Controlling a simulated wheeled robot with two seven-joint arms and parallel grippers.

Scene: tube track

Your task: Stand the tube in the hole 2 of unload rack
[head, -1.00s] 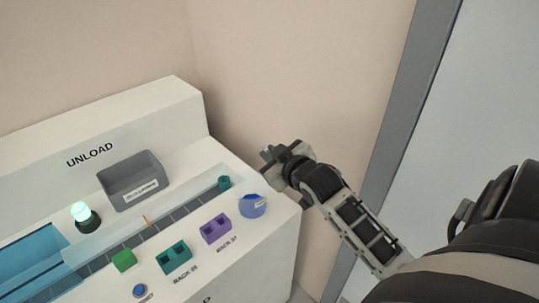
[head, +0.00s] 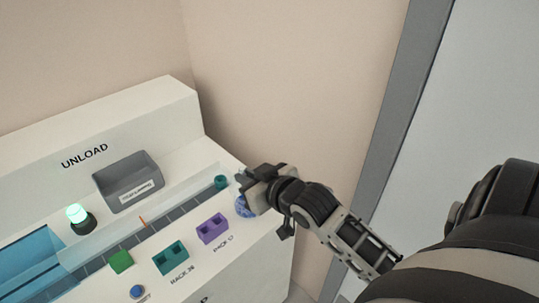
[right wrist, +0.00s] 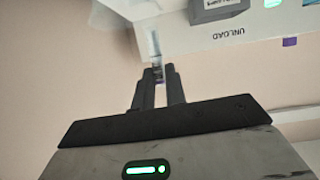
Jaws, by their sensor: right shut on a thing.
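My right gripper (head: 252,180) is above the right end of the white unload bench, near a round blue piece. In the right wrist view its fingers (right wrist: 158,78) are shut on a pale, clear tube (right wrist: 154,45) that sticks out beyond the fingertips. The tube is hard to make out in the head view. A teal rack (head: 171,257) and a purple rack (head: 213,228), each with dark holes, stand on the bench front, left of the gripper. Their printed labels are too small to read surely. My left gripper is not in view.
The round blue piece (head: 242,208) is partly hidden by the gripper. A short teal cylinder (head: 221,182) stands just left of it. A grey bin (head: 129,186), a lit green lamp (head: 78,216), a green block (head: 121,262) and a blue button (head: 138,291) are farther left.

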